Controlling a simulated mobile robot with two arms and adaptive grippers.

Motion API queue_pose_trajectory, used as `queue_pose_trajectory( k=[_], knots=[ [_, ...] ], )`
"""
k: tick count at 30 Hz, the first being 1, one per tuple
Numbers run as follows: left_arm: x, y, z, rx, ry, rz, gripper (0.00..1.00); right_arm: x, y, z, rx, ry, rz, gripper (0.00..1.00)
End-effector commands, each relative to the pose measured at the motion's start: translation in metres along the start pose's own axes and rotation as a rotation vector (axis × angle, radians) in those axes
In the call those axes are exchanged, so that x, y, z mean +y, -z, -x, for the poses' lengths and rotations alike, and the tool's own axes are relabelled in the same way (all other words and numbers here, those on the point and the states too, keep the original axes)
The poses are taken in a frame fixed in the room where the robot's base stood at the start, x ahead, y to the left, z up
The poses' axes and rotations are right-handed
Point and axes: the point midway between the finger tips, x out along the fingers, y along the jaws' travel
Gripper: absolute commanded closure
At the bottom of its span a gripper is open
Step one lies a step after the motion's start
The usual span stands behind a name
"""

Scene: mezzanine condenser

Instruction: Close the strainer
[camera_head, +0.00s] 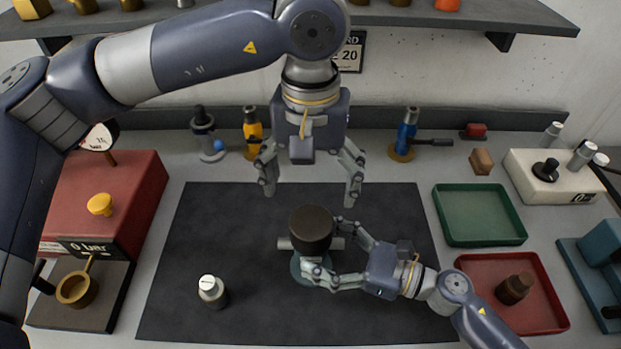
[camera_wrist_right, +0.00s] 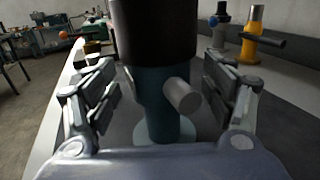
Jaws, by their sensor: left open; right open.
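The strainer is an upright teal body with side pipe stubs on the dark mat (camera_head: 390,215); the teal body (camera_wrist_right: 165,88) and a stub (camera_wrist_right: 183,96) show in the right wrist view. A dark brown cap (camera_head: 311,226) sits on top of the body and hides most of it from above; it also shows in the wrist view (camera_wrist_right: 152,32). My right gripper (camera_head: 325,247) is open, with a finger on either side of the body; I cannot tell whether they touch it. My left gripper (camera_head: 310,190) is open and empty, pointing down behind and above the cap.
A grey cylinder with a white top (camera_head: 212,291) stands on the mat at left. A red tray (camera_head: 545,315) holds a brown piece (camera_head: 515,288); the green tray (camera_head: 480,215) is empty. A red box (camera_head: 125,200) stands at left. Valves (camera_head: 404,135) line the back.

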Motion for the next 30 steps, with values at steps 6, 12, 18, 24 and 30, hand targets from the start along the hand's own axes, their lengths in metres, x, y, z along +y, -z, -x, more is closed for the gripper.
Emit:
queue_pose_trajectory(
  k=[6, 12, 18, 24, 30],
  knots=[
    [0.0, 0.0, 0.0, 0.0, 0.0, 0.0, 0.14, 0.0, 0.002, 0.049, 0.004, 0.002, -0.003, 0.24],
    [0.0, 0.0, 0.0, 0.0, 0.0, 0.0, 0.14, 0.001, 0.001, 0.081, 0.002, 0.0, -0.002, 0.24],
    [0.0, 0.0, 0.0, 0.0, 0.0, 0.0, 0.14, 0.0, 0.0, 0.094, -0.001, -0.001, 0.001, 0.24],
    [0.0, 0.0, 0.0, 0.0, 0.0, 0.0, 0.14, 0.0, -0.001, 0.095, -0.001, -0.001, 0.001, 0.24],
    [0.0, 0.0, 0.0, 0.0, 0.0, 0.0, 0.14, 0.0, -0.001, 0.095, -0.001, -0.001, 0.001, 0.24]
  ],
)
